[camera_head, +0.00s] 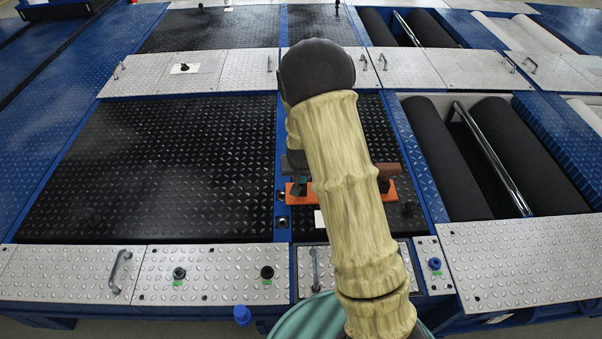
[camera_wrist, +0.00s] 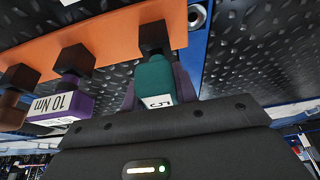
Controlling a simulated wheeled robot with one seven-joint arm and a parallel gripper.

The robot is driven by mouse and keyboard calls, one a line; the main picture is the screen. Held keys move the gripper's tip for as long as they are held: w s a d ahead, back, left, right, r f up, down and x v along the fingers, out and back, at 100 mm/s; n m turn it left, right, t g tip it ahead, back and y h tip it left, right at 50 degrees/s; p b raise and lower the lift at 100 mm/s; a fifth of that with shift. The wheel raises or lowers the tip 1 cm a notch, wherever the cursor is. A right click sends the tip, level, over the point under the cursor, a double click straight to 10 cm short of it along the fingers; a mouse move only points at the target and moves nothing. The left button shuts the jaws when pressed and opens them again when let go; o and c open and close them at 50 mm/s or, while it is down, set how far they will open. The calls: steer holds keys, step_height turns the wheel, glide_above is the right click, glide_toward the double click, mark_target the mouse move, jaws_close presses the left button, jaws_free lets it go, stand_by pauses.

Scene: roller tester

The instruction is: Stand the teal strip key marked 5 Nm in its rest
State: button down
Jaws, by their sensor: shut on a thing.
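The teal strip key (camera_wrist: 153,78) is between the fingers of my gripper (camera_wrist: 156,90) in the wrist view, with a white label showing a 5. Its black head (camera_wrist: 153,38) overlaps the orange rest (camera_wrist: 105,35); I cannot tell whether it is seated in it or just in front of it. In the head view, a bit of teal (camera_head: 301,180) shows at the left end of the orange rest (camera_head: 345,194). My arm hides the rest's middle and most of the gripper there.
A purple key (camera_wrist: 72,95) marked 10 Nm and a brown key (camera_wrist: 18,90) stand along the same rest. Black tread plate (camera_head: 150,160) lies open to the left. Dark rollers (camera_head: 445,155) lie to the right, and a silver handle (camera_head: 315,268) is in front.

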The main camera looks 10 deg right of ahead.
steer(key=shift+f, duration=0.1)
steer(key=c, duration=1)
jaws_free()
steer(key=p+v, duration=0.6)
steer(key=v, duration=1.1)
steer(key=shift+p, duration=0.4)
